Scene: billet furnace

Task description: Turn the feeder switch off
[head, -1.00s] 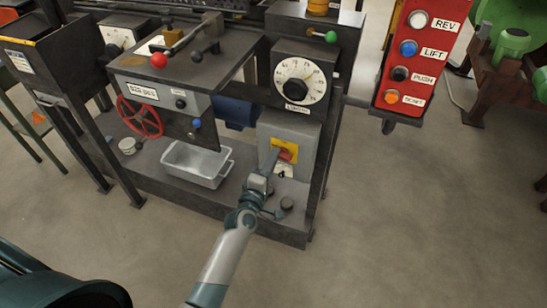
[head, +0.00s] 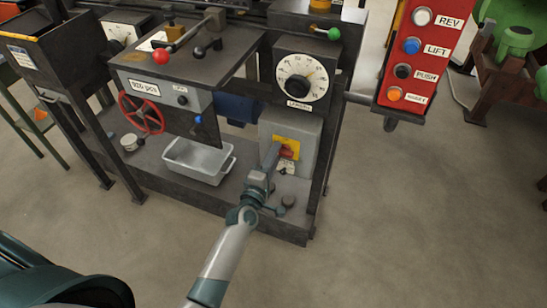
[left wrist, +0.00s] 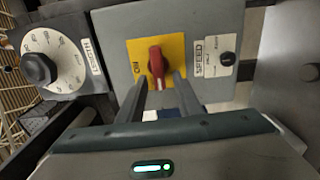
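The feeder switch is a red rotary knob (head: 287,152) on a yellow plate (head: 279,143), on the front of a grey box (head: 303,135). In the left wrist view the knob (left wrist: 156,62) has its long side running top to bottom, and a small label, too small to read surely, lies left of it on the yellow plate (left wrist: 175,50). My left gripper (head: 275,158) is just in front of the plate. In the left wrist view its two fingers (left wrist: 161,82) are apart, one on each side of the knob's lower end, with small gaps. My right gripper is not in view.
A dial (head: 302,78) sits above the grey box. A grey tray (head: 198,160) and a red handwheel (head: 141,115) are to the left. A red button panel (head: 422,55) hangs at the right. The floor on the right is clear.

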